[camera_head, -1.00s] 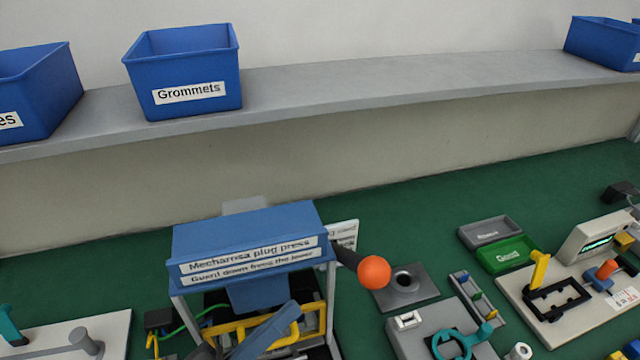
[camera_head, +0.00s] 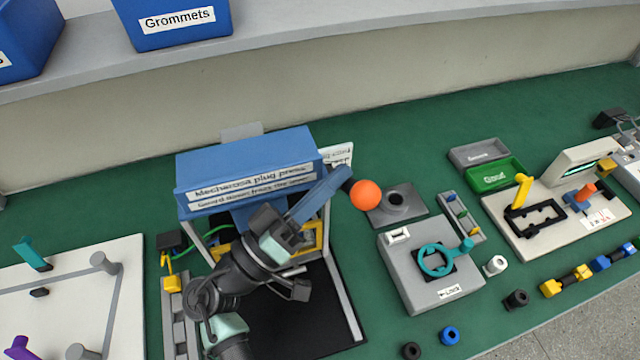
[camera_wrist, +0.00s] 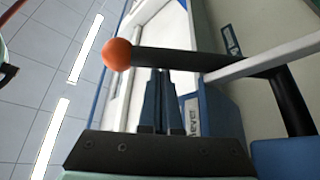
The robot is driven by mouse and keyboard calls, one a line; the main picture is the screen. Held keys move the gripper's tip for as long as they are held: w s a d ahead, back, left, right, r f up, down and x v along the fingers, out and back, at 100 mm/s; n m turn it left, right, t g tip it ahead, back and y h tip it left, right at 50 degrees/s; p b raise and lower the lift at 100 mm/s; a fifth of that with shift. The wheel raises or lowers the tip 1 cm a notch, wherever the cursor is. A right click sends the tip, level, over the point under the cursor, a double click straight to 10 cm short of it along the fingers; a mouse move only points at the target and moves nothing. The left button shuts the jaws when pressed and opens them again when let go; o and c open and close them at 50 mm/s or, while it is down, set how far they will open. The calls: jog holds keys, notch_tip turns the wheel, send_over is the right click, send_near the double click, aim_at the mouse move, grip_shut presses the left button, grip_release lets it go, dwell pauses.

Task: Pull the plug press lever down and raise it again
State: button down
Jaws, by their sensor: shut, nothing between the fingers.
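The blue plug press (camera_head: 250,165) stands on the green bench, left of centre in the head view. Its dark lever sticks out at the right side and ends in an orange ball knob (camera_head: 366,194). The wrist view shows the dark lever bar (camera_wrist: 190,60) running level, with the orange knob (camera_wrist: 117,54) at its left end. My gripper (camera_head: 343,174) is shut and empty, its blue fingers just left of the knob in the head view. In the wrist view my fingertips (camera_wrist: 158,72) meet the bar's lower edge; I cannot tell whether they touch it.
A grey fixture with a teal ring (camera_head: 430,270) and a grey block with a hole (camera_head: 397,203) lie right of the press. Green and grey trays (camera_head: 492,175) are farther right. A shelf with blue bins (camera_head: 180,20) runs behind. A white board (camera_head: 75,300) is at left.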

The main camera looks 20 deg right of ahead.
jog(key=shift+f+b, duration=0.2)
jog(key=shift+b, duration=0.1)
jog(key=shift+s+f+m+g+b, duration=0.3)
jog(key=shift+m+b, duration=0.1)
jog(key=shift+b, duration=0.95)
jog(key=s+f+m+g+h+b, duration=0.2)
jog(key=f+m+b, duration=0.3)
jog(key=b, duration=1.2)
jog(key=shift+s+f+m+g+b, duration=0.4)
jog(key=shift+s+f, duration=0.35)
jog(key=shift+f, duration=0.2)
